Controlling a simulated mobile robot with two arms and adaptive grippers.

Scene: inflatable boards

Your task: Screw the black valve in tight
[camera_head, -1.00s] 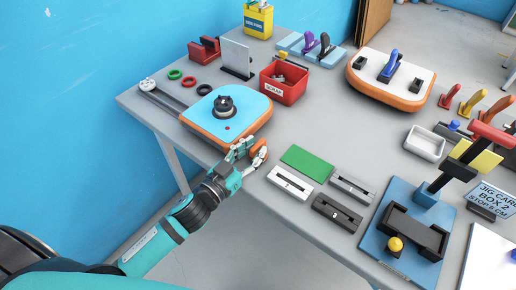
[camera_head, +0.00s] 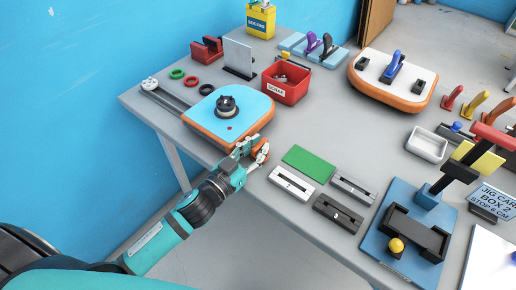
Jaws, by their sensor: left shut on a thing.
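The black valve (camera_head: 226,105) is a round dark piece standing in the blue top of an orange-edged inflatable board (camera_head: 251,101) at the left of the table. I cannot tell how tightly it sits. My left gripper (camera_head: 259,153) is at the table's front edge, in front of the board's near right corner and apart from the valve. My right gripper is not in view.
A red scrap box (camera_head: 286,93) stands behind the board. Red, green and black rings (camera_head: 190,81) lie at the back left. A green mat (camera_head: 307,162) and slotted blocks (camera_head: 291,183) are to the gripper's right. A second orange-edged board (camera_head: 362,87) lies farther back.

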